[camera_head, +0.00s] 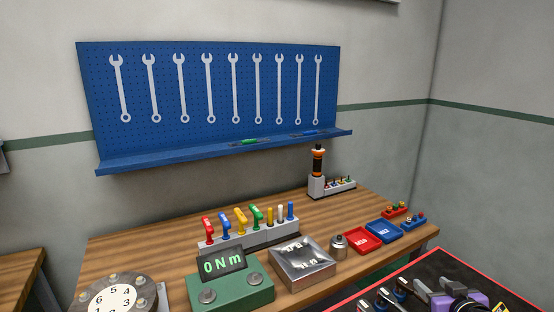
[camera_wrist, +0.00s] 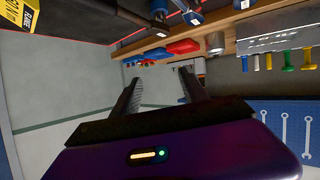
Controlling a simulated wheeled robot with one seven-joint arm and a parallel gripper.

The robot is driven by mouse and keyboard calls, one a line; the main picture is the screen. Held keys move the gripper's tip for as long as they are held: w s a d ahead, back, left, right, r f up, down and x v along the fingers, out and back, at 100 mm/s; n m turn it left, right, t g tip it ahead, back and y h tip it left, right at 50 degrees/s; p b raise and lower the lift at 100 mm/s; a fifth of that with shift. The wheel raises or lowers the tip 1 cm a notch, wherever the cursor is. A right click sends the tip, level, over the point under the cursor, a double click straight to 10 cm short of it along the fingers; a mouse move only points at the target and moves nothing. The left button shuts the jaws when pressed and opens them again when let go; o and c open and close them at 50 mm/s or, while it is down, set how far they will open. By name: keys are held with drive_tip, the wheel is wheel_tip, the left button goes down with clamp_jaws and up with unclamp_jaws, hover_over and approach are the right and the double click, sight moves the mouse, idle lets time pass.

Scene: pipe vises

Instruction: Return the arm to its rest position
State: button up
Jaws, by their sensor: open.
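My gripper (camera_wrist: 158,88) shows in the wrist view, where the picture is upside down. Its purple body and two dark fingers are in sight, the fingers spread apart with nothing between them. In the head view my gripper (camera_head: 434,286), purple with grey fingers, appears at the bottom right edge, in front of the black tray top (camera_head: 442,262). Its fingers point toward the back wall. The rest of my arm is out of view.
The wooden bench (camera_head: 150,238) holds a green torque meter (camera_head: 238,293) reading 0 Nm, a hex-key rack (camera_head: 250,236), a metal tray (camera_head: 300,282), red (camera_head: 362,246) and blue bins (camera_head: 384,231). Wrenches hang on the blue pegboard (camera_head: 135,80).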

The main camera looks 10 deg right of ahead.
drive_tip(key=s+a+y, duration=0.1)
drive_tip(key=s+a, duration=0.7)
drive_tip(key=s, duration=0.6)
drive_tip(key=s+a+n+t+y, duration=0.1)
drive_tip(key=s+a, duration=0.8)
drive_tip(key=s, duration=0.6)
drive_tip(key=s+a+t+y, duration=0.1)
drive_tip(key=s+a, duration=0.7)
drive_tip(key=s, duration=0.6)
drive_tip(key=shift+s+a+n, duration=0.2)
drive_tip(key=shift+a+n, duration=0.1)
drive_tip(key=shift+a, duration=0.1)
